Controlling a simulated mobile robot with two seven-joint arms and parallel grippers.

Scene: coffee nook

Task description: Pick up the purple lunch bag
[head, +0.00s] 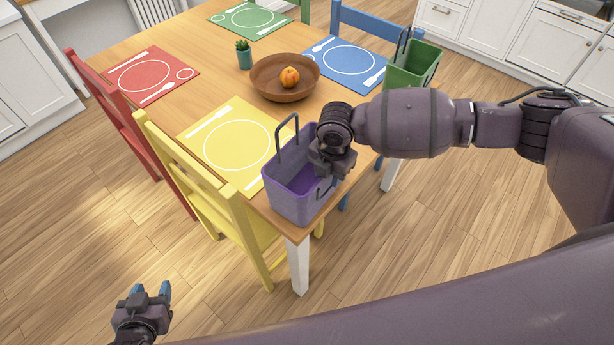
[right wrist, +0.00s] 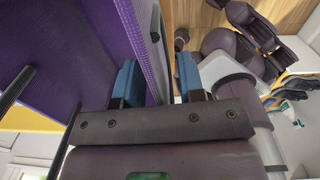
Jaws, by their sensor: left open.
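The purple lunch bag (head: 291,202), an open-topped basket with dark upright handles, stands at the near corner of the wooden table. Its purple wall (right wrist: 92,45) fills the left of the right wrist view. My right gripper (head: 325,172) is at the bag's right side, covering part of its rim. In the right wrist view, its blue fingertips (right wrist: 160,80) are apart, with the bag's wall edge and a dark handle bar between them; a gap shows beside the right finger. My left gripper (head: 151,293) is open and empty, low over the floor at lower left.
A green basket (head: 412,66) stands at the table's far right. A wooden bowl (head: 285,78) with an orange fruit and a small potted plant (head: 244,55) are mid-table. A yellow chair (head: 215,195) stands close left of the bag. The floor at lower left is clear.

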